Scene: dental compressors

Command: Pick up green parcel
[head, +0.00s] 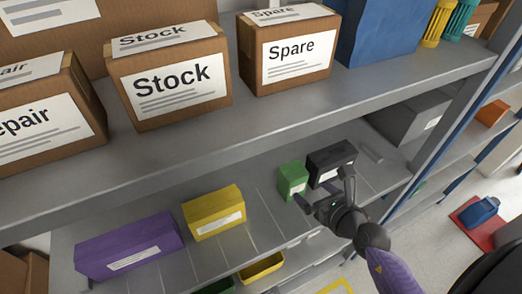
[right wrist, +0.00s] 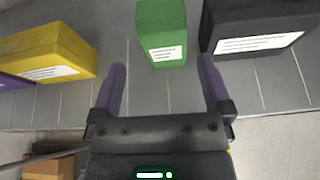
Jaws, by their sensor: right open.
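The green parcel (head: 292,179) stands on the lower grey shelf, between the yellow parcel and the black parcel. In the right wrist view the green parcel (right wrist: 162,32), with a white label, is ahead of the gap between my fingers. My right gripper (head: 322,193) is just in front of the green parcel, close to the black one in the picture. In the right wrist view my right gripper (right wrist: 158,82) is open, with nothing between its two purple fingers. My left gripper is not in view.
A black parcel (head: 331,162) stands close to the green one's right. A yellow parcel (head: 213,212) and a purple parcel (head: 130,248) are to the left. The upper shelf (head: 250,118) with cardboard boxes overhangs them. A grey box (head: 411,118) sits farther right.

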